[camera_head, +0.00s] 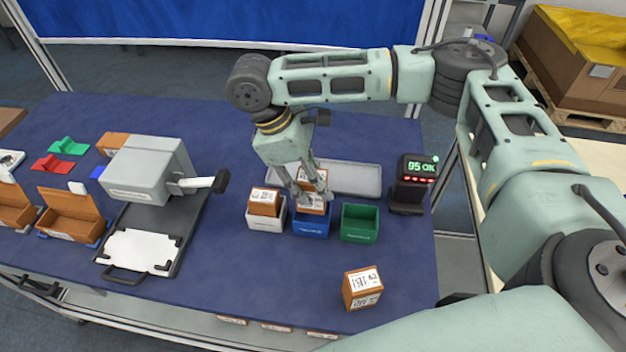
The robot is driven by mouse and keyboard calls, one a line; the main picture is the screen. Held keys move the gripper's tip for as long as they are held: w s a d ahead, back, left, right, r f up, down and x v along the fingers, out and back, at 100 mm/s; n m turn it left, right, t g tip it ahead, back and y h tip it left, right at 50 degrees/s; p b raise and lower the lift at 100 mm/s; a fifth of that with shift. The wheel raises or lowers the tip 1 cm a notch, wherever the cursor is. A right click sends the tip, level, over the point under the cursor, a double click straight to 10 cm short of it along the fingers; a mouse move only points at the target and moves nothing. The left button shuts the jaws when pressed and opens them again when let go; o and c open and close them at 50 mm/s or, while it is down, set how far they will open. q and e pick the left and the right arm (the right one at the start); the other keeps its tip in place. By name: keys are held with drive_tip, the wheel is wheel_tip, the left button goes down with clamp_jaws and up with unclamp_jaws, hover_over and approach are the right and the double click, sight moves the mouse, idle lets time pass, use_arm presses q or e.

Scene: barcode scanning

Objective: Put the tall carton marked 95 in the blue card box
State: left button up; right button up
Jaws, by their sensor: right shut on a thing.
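My right gripper (308,193) reaches down from above and is shut on an orange-brown carton with white labels (314,178). The fingers cover part of the carton, and I cannot read its mark. The carton is upright at the blue card box (311,228), and its lower part seems to be within the box's rim. I cannot tell whether it touches the bottom. My left gripper is not in view.
A white box (276,224) holding a carton (264,202) stands left of the blue box. An empty green box (360,223) stands right. A display (414,172) reads "95 OK". Another labelled carton (362,288) sits near the front edge. A grey tray (352,178) lies behind.

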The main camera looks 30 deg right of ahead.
sight(313, 196)
drive_tip(key=shift+f+b, duration=0.8)
drive_tip(key=shift+f, duration=0.1)
wheel_tip(313, 196, down, 2)
drive_tip(key=shift+p, duration=0.45)
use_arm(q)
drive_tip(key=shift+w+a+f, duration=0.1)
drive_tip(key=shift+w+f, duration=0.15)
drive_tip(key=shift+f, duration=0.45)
use_arm(e)
drive_tip(key=shift+f, duration=0.9)
drive_tip(key=o, duration=1.1)
use_arm(q)
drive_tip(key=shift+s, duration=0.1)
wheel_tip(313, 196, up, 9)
drive_tip(key=p, duration=0.8)
drive_tip(key=shift+p, duration=0.4)
use_arm(e)
drive_tip(key=shift+r, duration=3.05)
